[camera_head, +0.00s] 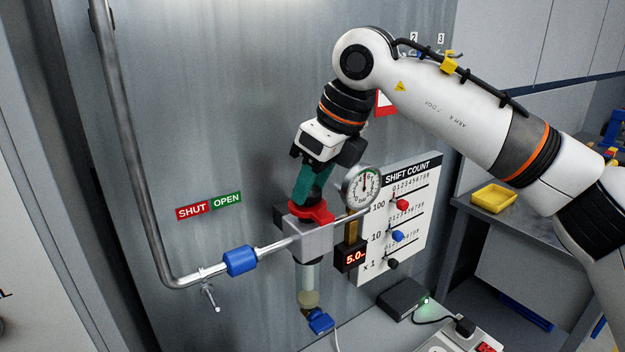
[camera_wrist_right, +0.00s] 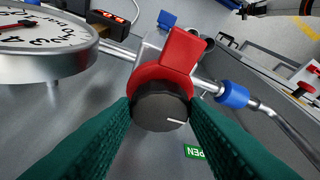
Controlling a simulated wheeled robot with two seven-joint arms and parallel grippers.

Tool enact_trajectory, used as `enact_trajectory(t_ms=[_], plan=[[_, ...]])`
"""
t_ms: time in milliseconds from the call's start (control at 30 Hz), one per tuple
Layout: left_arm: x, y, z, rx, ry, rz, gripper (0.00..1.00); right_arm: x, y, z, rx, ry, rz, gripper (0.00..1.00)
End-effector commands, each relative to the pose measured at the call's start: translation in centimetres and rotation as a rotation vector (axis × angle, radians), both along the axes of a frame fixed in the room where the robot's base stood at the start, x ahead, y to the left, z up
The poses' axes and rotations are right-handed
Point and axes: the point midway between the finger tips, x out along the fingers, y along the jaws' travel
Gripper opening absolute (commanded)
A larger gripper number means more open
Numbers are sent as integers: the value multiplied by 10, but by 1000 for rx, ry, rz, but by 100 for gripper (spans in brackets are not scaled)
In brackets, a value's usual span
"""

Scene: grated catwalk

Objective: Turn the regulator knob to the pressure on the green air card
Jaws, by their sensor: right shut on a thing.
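My right gripper (camera_head: 306,196) points down onto the regulator (camera_head: 306,236) from above. In the right wrist view its teal fingers (camera_wrist_right: 160,118) are shut on the dark round regulator knob (camera_wrist_right: 160,106), one on each side. The knob carries a white mark pointing right in that view. A red collar with a raised tab (camera_wrist_right: 182,52) sits just beyond the knob. The round gauge (camera_head: 362,187) stands beside the regulator, its needle pointing roughly up. A small display (camera_head: 353,258) below it reads about 5.0. I see no green air card. My left gripper is out of view.
A SHIFT COUNT board (camera_head: 403,220) with red, blue and black sliders stands to the right. Pipework with a blue fitting (camera_head: 240,261) runs left, below SHUT/OPEN labels (camera_head: 209,206). A red-edged card (camera_head: 385,104) is partly hidden behind my arm. A yellow tray (camera_head: 493,198) rests farther right.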

Motion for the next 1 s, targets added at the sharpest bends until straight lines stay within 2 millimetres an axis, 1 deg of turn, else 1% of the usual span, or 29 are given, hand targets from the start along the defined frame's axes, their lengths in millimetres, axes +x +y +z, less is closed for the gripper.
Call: enact_trajectory(t_ms=[33,133,167,433,533,667,900,1000], plan=[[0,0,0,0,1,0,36,1,0,3,4,-4,-3,44],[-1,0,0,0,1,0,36,1,0,2,4,-4,-3,60],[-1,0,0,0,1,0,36,0,0,2,3,-3,-3,62],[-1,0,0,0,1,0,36,0,0,1,2,-1,-2,62],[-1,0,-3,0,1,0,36,-1,-2,7,1,-3,-3,62],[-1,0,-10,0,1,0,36,-5,-9,24,3,-5,-3,62],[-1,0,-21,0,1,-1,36,-16,-25,73,4,-5,-4,62],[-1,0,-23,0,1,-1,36,-20,-31,90,3,-4,-4,62]])
